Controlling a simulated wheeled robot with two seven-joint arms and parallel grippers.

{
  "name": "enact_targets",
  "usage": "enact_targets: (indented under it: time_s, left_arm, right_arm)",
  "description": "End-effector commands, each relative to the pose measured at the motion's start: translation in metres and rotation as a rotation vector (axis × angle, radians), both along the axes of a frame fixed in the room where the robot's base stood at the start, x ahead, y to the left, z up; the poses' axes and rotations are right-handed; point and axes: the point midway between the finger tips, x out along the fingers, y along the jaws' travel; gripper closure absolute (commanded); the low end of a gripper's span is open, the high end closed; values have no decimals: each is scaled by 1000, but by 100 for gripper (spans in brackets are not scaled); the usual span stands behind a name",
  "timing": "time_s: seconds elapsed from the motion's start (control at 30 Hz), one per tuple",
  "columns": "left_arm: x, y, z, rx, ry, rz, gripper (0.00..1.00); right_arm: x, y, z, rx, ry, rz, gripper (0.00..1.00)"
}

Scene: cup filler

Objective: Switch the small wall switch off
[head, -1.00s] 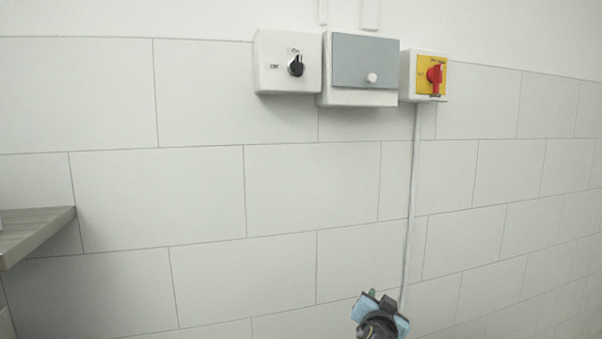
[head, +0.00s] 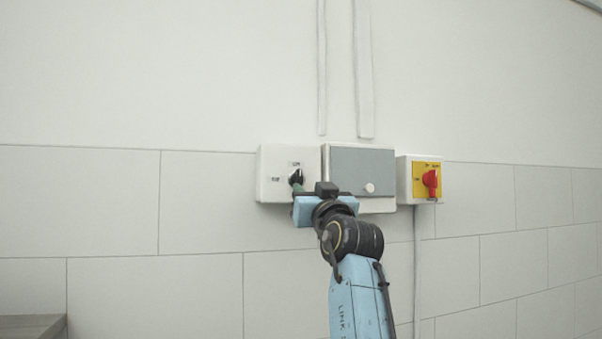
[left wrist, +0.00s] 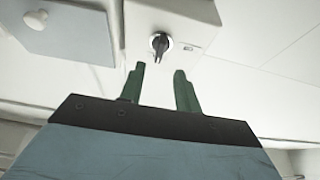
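The small wall switch is a white box (head: 270,190) with a black rotary knob (head: 297,175), left in the row of boxes in the head view. Its labels read ON above the knob and OFF to its left; the knob appears to point up towards ON. My left gripper (head: 297,188) is just below and in front of the knob. In the left wrist view, its two green fingers (left wrist: 159,69) are apart and empty. The knob (left wrist: 160,44) lies just beyond the fingertips, roughly centred between them. My right gripper is not in view.
A white box with a grey cover (head: 362,172) and a round white knob (head: 370,188) adjoins on the right. Further right is a yellow-plated box with a red rotary switch (head: 430,181). A shelf corner (head: 35,326) shows at lower left. The tiled wall left of the switch is clear.

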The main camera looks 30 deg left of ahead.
Motion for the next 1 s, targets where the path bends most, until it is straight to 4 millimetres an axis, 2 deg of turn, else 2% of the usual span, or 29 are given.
enact_targets:
  time_s: [0.03,0.1,0.4,0.8,1.0]
  left_arm:
    - [6,7,9,-1,1,0,67]
    - [15,16,13,-2,1,-2,67]
    - [39,45,27,2,1,-1,67]
    - [44,51,27,1,1,-3,67]
    - [44,50,27,1,2,-2,92]
  right_arm:
    - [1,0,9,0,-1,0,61]
    - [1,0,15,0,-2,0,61]
    - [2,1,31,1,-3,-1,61]
    - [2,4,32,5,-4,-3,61]
    - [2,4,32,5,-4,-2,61]
